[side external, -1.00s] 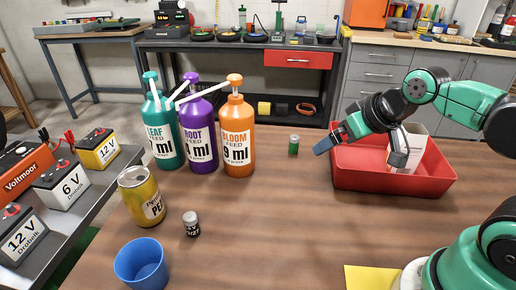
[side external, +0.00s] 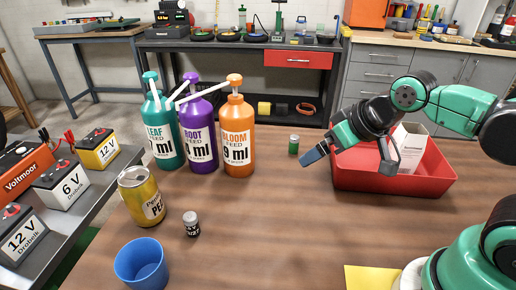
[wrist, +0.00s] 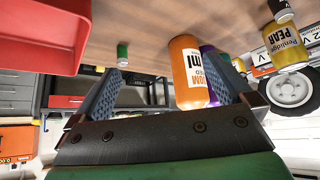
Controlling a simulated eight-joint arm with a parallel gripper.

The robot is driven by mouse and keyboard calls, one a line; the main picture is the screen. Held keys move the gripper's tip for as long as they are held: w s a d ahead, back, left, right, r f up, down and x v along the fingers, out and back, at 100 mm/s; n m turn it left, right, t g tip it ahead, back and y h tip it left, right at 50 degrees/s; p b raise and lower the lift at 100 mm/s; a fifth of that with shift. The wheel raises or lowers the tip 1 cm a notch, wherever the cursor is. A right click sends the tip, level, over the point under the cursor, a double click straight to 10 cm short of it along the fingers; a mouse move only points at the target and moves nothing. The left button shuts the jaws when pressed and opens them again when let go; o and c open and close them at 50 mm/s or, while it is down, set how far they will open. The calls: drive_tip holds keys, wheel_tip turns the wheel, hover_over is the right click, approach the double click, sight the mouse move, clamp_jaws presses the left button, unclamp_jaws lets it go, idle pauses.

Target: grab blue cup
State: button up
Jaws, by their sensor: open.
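The blue cup (side external: 141,263) stands upright on the wooden table at the front left of the side external view. It looks empty inside. My gripper (side external: 345,160) is above the table at the red tray's left edge, far to the right of the cup and behind it. In the wrist view my gripper (wrist: 168,92) has its two blue fingers spread apart with nothing held between them. The blue cup is not visible in the wrist view.
A yellow can (side external: 142,197) and a small dark jar (side external: 191,224) stand near the cup. Teal, purple and orange pump bottles (side external: 237,140) stand behind. A green can (side external: 294,145) stands left of the red tray (side external: 400,186), which holds a white box (side external: 409,146). The middle table is clear.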

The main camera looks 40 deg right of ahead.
drive_tip(key=shift+a, duration=0.1)
drive_tip(key=m+g+y, duration=0.5)
drive_tip(key=m+y, duration=0.5)
drive_tip(key=m, duration=0.4)
approach(142, 264)
drive_tip(key=a+m+g+y, duration=0.1)
drive_tip(key=m+g+y, duration=0.1)
drive_tip(key=m+y, duration=0.1)
drive_tip(key=shift+s+a+f+m, duration=0.1)
drive_tip(key=shift+s+a+m, duration=0.2)
drive_tip(key=shift+s+a, duration=0.1)
drive_tip(key=shift+s+a+f+y, duration=0.15)
drive_tip(key=shift+a+f+y, duration=0.15)
drive_tip(key=shift+a, duration=0.2)
drive_tip(key=x, duration=0.4)
drive_tip(key=shift+a+f, duration=0.15)
drive_tip(key=shift+a, duration=0.25)
